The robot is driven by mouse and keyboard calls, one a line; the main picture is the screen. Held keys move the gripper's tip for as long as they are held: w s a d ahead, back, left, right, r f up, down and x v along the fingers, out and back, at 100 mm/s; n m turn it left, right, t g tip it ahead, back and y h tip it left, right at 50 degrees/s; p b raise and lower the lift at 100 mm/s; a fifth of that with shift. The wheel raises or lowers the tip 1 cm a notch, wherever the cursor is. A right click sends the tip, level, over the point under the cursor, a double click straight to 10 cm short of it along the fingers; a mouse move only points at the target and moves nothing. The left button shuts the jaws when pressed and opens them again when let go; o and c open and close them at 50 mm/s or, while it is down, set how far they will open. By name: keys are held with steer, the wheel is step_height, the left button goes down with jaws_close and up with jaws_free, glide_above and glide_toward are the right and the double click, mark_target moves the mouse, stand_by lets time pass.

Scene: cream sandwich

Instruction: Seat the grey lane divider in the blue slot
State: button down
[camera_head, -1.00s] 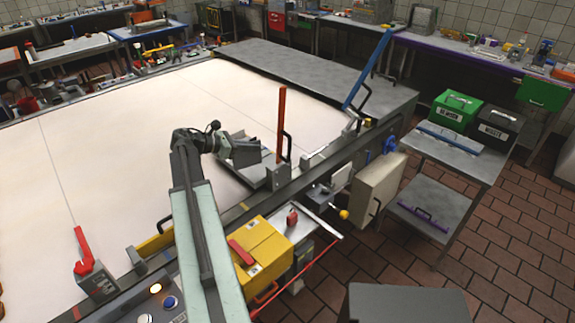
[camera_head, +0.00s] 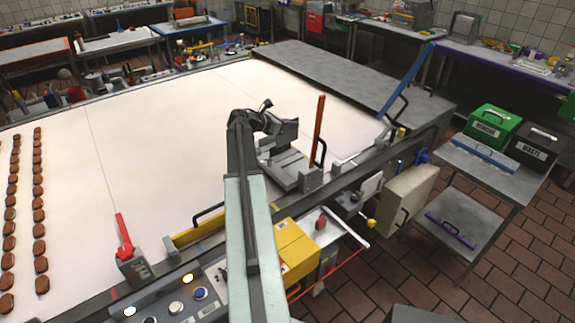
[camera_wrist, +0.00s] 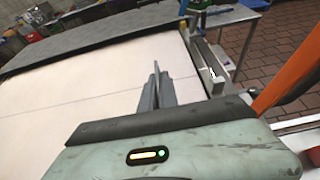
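My gripper (camera_head: 288,130) is over the white belt, left of an upright orange post (camera_head: 318,130). In the wrist view, its grey fingers (camera_wrist: 157,84) stand close together over the belt, and nothing is clearly held. A grey flat piece (camera_head: 285,160) lies on the belt just below the gripper, beside the post. I cannot tell whether it is the lane divider. A slanted blue bar (camera_head: 405,82) with a black handle stands at the belt's far right corner. A blue slot is not clearly visible there.
A red lever (camera_head: 124,236) on a grey bracket and a yellow bar (camera_head: 185,237) are along the near belt edge. Rows of brown sandwiches (camera_head: 38,190) lie at far left. Green (camera_head: 493,124) and black (camera_head: 535,145) bins stand on a cart at right. Mid-belt is clear.

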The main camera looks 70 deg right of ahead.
mark_target(292, 138)
step_height(292, 138, down, 7)
steer(key=b, duration=0.7)
steer(key=shift+r, duration=0.25)
steer(key=f+b, duration=0.3)
steer(key=shift+s+a+f+b, duration=0.1)
steer(key=shift+a+f+b, duration=0.1)
steer(key=shift+f+b, duration=0.15)
steer(key=shift+d+r, duration=0.1)
steer(key=c, duration=1.6)
jaws_free()
steer(key=shift+d, duration=0.15)
steer(key=shift+p, duration=0.3)
steer(key=p+v, duration=0.4)
steer(key=v, duration=0.8)
steer(key=shift+p, duration=0.3)
